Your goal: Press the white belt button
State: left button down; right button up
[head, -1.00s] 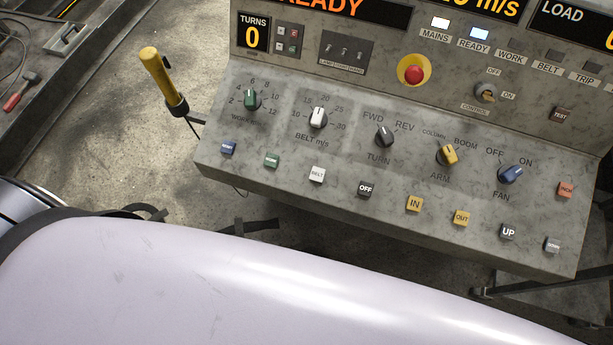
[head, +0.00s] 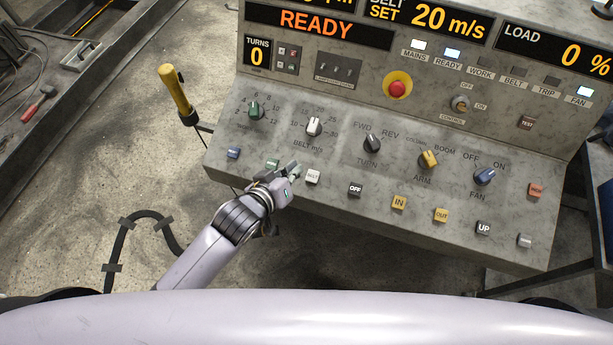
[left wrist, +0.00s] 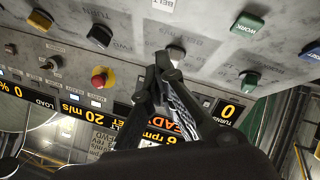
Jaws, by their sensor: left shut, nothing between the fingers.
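The white belt button (head: 313,176) sits on the sloping lower panel of the grey console, between the green button (head: 272,165) and the black OFF button (head: 355,189). My left gripper (head: 292,170) is shut and empty, just left of the belt button in the head view. I cannot tell whether it touches the panel. In the left wrist view, which is upside down, the closed fingertips (left wrist: 165,60) overlap the white belt-speed knob (left wrist: 177,54), and the belt button (left wrist: 165,5) is at the top edge, apart from them. My right gripper is not in view.
The white belt knob (head: 314,127) and green knob (head: 255,110) stand up above the buttons. A red emergency button (head: 397,89) is higher up. A yellow-handled lever (head: 174,91) stands left of the console. The display (head: 318,24) reads READY.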

pick_arm(q)
jog(key=shift+w+d+r+t+h, duration=0.15)
jog(key=shift+w+d+r+h, duration=0.15)
jog(key=shift+d+r, duration=0.25)
jog(key=shift+w+d+r+t+h, duration=0.15)
jog(key=shift+d+r+h, duration=0.15)
jog(key=shift+d+r, duration=0.25)
jog(key=shift+f, duration=0.1)
jog(key=b, duration=0.8)
send_over(308, 180)
jog(key=f, duration=0.7)
jog(key=shift+s+a+f, duration=0.1)
jog(key=shift+s+f, duration=0.15)
jog(key=shift+f, duration=0.05)
jog(key=shift+w+f, duration=0.2)
jog(key=shift+f, duration=0.2)
jog(key=shift+w+f, duration=0.1)
jog(key=shift+f, duration=0.3)
